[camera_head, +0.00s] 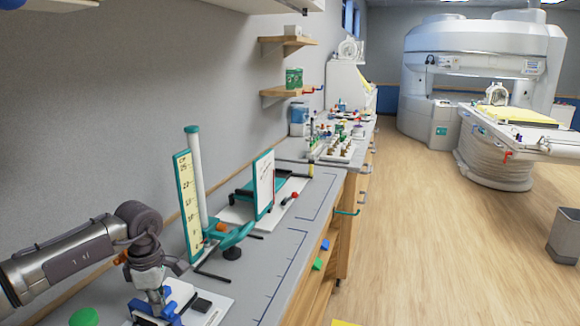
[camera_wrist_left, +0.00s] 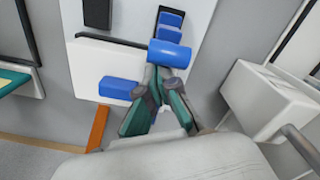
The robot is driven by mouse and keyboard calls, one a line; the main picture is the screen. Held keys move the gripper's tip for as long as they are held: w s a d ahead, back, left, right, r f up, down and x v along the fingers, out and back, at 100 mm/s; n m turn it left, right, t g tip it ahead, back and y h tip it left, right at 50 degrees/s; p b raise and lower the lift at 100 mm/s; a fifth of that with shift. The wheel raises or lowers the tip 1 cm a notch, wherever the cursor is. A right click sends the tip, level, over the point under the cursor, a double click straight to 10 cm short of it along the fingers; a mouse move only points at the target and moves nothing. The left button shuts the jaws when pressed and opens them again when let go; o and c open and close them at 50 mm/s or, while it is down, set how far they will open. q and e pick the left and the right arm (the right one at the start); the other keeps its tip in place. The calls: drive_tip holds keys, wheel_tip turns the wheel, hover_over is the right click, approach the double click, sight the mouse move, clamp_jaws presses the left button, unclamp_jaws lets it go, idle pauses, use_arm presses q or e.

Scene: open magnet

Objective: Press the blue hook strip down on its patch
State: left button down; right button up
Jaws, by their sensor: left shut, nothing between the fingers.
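My left gripper (camera_head: 160,302) is shut and points down over a white board (camera_head: 218,307) at the near end of the counter. In the left wrist view its closed fingertips (camera_wrist_left: 163,74) are at the lower edge of a blue rounded bar (camera_wrist_left: 171,50); whether they touch it I cannot tell. Smaller blue pieces (camera_wrist_left: 171,18) are just beyond the bar, and a blue block (camera_wrist_left: 118,88) sits to its left. Which blue piece is the hook strip I cannot tell. A black strip (camera_wrist_left: 97,12) lies on the board. The patch cannot be made out. My right gripper is not in view.
A teal stand with a yellow scale (camera_head: 187,205) and an upright white panel (camera_head: 264,184) stand farther along the counter. A green round thing (camera_head: 84,317) is at the near left. A white box (camera_wrist_left: 268,103) is right of my fingers. Bare counter (camera_head: 262,255) lies right of the stand.

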use_arm(q)
drive_tip(key=shift+r, duration=0.15)
drive_tip(key=shift+w+a+r+p, duration=0.1)
drive_tip(key=shift+r+p, duration=0.45)
drive_tip(key=shift+r, duration=0.15)
drive_tip(key=shift+w+a+r+p, duration=0.1)
drive_tip(key=shift+r+p, duration=0.4)
drive_tip(key=shift+r, duration=0.15)
wheel_tip(320, 180, up, 2)
drive_tip(key=shift+s+d+p, duration=0.1)
drive_tip(key=shift+d+p, duration=0.05)
drive_tip(key=shift+p, duration=0.4)
drive_tip(key=shift+s+d+r+p, duration=0.1)
drive_tip(key=shift+r+p, duration=0.1)
drive_tip(key=shift+r, duration=0.15)
drive_tip(key=shift+d+r+p, duration=0.1)
drive_tip(key=shift+r+p, duration=0.05)
drive_tip(key=shift+r, duration=0.15)
drive_tip(key=r+p, duration=0.3)
drive_tip(key=r, duration=0.2)
drive_tip(key=shift+a+r, duration=0.15)
drive_tip(key=shift+a, duration=0.05)
idle(0.3)
